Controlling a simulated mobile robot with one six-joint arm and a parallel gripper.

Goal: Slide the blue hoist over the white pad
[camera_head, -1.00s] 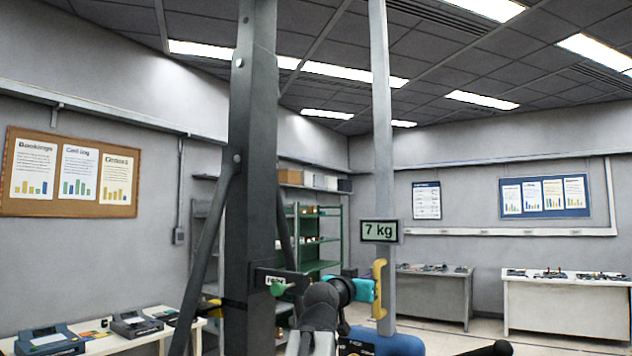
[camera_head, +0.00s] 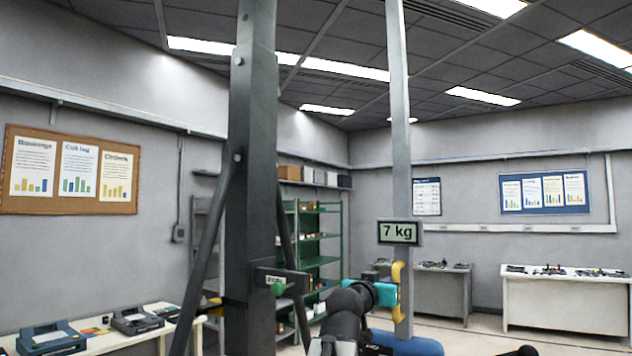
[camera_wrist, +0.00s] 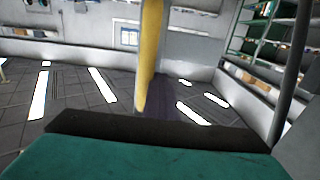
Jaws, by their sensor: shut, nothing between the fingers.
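A grey upright post (camera_head: 399,130) carries a display reading 7 kg (camera_head: 400,232) and a yellow handle (camera_head: 397,292); it appears to be part of the hoist. A blue rounded part (camera_head: 405,345) shows at the bottom edge below the post; I cannot tell what it joins. My gripper (camera_head: 385,294), teal at its end, is shut and empty at the left side of the handle. It looks close to or against the handle; contact is unclear. In the wrist view the yellow handle (camera_wrist: 150,55) stands beyond the teal fingers (camera_wrist: 140,155). The white pad is not in view.
A thick dark column (camera_head: 253,150) with side braces stands left of the hoist post. Green shelving (camera_head: 318,245) is behind. A grey bench (camera_head: 440,292) and a white bench (camera_head: 565,305) stand at the back right. A table with devices (camera_head: 110,340) is at lower left.

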